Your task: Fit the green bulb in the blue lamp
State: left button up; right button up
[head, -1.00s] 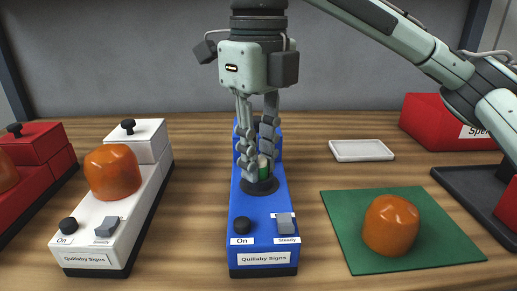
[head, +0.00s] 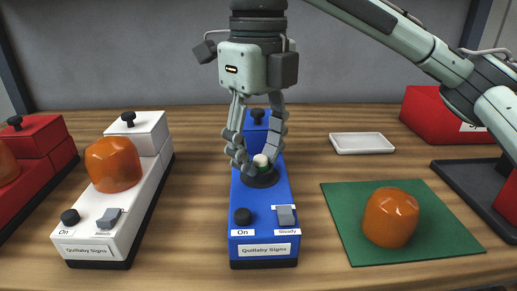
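The blue lamp (head: 262,218) stands mid-table, with a black knob and a grey switch on its front and a dark round socket (head: 261,180) behind them. The green bulb, with a pale top (head: 261,161), stands upright in the socket area. How deep it sits cannot be told. My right gripper (head: 258,168) is over the socket with its fingers spread to either side of the bulb, apart from it. My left gripper is not in view.
An orange dome (head: 391,217) sits on a green mat (head: 345,225) at the right. A white lamp (head: 140,205) with an orange dome stands at the left, beside a red one (head: 45,170). A white tray (head: 362,143) lies behind the mat.

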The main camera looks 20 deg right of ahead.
aim_at(259, 156)
jog(key=shift+d+r, duration=0.1)
jog(key=shift+r, duration=0.05)
dwell(0.5)
notch_tip(259, 156, up, 12)
dwell(0.5)
dwell(0.3)
